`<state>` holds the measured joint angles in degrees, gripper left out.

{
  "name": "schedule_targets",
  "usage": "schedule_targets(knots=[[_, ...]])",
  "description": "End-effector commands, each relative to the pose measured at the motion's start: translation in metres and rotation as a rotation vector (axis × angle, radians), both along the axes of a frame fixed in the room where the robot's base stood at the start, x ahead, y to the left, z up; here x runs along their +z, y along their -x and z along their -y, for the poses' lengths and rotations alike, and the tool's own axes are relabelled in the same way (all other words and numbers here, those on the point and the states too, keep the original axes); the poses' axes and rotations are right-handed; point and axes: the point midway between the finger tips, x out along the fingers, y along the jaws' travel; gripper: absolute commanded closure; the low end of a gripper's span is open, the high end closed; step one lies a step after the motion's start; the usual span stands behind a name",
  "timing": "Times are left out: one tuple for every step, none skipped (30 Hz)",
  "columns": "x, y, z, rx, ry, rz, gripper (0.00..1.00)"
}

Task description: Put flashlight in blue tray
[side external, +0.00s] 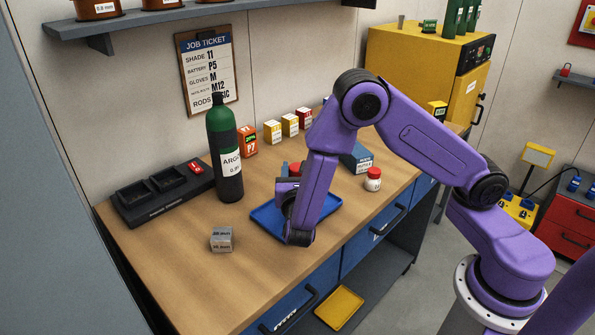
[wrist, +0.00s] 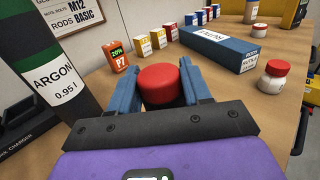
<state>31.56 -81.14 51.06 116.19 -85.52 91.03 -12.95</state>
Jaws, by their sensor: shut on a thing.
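The blue tray (side external: 266,222) lies on the wooden bench, below my arm; my arm covers its middle. My gripper (side external: 292,172) is low over the tray's area, mostly behind my purple forearm. In the wrist view, my gripper's blue fingers (wrist: 163,92) are shut on a red round-ended thing, which I take to be the flashlight (wrist: 165,80). A bit of its red shows in the side view (side external: 299,169). Its lower part is hidden, so I cannot tell whether it touches the tray.
A green and black argon bottle (side external: 226,160) and a black charger (side external: 165,193) stand left of the tray. A metal block (side external: 221,239) lies in front. A red-capped jar (side external: 373,180) and a blue box (side external: 357,158) are to the right. Small cartons line the wall.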

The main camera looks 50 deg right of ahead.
Motion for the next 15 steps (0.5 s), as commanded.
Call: schedule_targets(knots=[[0.0001, 0.0, -0.0001, 0.0, 0.0, 0.001, 1.0], [0.0002, 0.0, -0.0001, 0.0, -0.001, 0.002, 1.0], [0.0003, 0.0, -0.0001, 0.0, -0.001, 0.002, 1.0], [0.0003, 0.0, -0.0001, 0.0, -0.001, 0.002, 1.0], [0.0004, 0.0, -0.0001, 0.0, -0.001, 0.002, 1.0], [0.0003, 0.0001, -0.0002, 0.0, -0.001, 0.002, 1.0], [0.0001, 0.0001, -0.0002, 0.0, 0.0, 0.001, 1.0], [-0.0004, 0.0001, -0.0002, 0.0, 0.0, 0.001, 1.0], [-0.0015, 0.0001, -0.0002, 0.0, 0.0, 0.001, 1.0], [-0.0024, 0.0, -0.0001, 0.0, 0.001, 0.001, 1.0], [-0.0032, 0.0, -0.0001, 0.0, 0.001, 0.001, 1.0], [-0.0031, 0.0002, 0.0, 0.0, -0.001, 0.001, 0.39], [-0.003, 0.0001, -0.0001, 0.0, -0.001, 0.001, 0.29], [-0.003, 0.0001, 0.0, 0.0, -0.001, 0.001, 0.27], [-0.003, 0.0001, -0.0001, 0.0, -0.001, 0.001, 0.27]])
